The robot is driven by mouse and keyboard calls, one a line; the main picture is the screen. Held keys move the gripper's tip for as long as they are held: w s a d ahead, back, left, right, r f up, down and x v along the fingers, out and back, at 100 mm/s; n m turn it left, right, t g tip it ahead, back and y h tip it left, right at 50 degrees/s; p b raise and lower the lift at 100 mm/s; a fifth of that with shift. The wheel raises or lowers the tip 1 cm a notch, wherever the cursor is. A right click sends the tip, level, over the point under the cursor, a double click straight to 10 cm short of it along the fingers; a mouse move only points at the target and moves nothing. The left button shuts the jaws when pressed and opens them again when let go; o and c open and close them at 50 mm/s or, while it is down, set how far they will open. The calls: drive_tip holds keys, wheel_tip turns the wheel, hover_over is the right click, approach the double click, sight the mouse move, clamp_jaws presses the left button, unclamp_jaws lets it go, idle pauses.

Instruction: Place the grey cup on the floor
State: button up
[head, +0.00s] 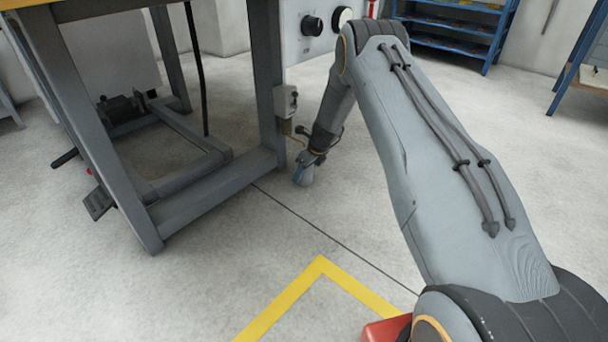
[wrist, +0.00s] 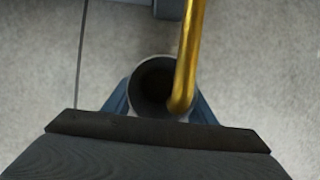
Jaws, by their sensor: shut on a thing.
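The grey cup (head: 304,176) is low over the floor, at or very near it, beside the front leg of the workbench in the head view. The cup looks upright. I cannot tell for certain whether its base touches the floor (head: 240,225).
The workbench's metal frame (head: 215,190) stands just left of the cup, with a small grey box (head: 286,102) on its leg above. A yellow floor line (head: 320,262) and a dark floor seam lie nearer. Open floor extends to the right of the arm. A blue shelf (head: 450,42) stands behind.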

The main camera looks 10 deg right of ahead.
drive_tip(key=shift+f, duration=0.2)
drive_tip(key=o, duration=1.1)
drive_tip(key=shift+c, duration=0.2)
drive_tip(key=shift+r, duration=0.1)
drive_tip(key=p+v, duration=0.6)
drive_tip(key=v, duration=0.6)
drive_tip(key=shift+p, duration=0.3)
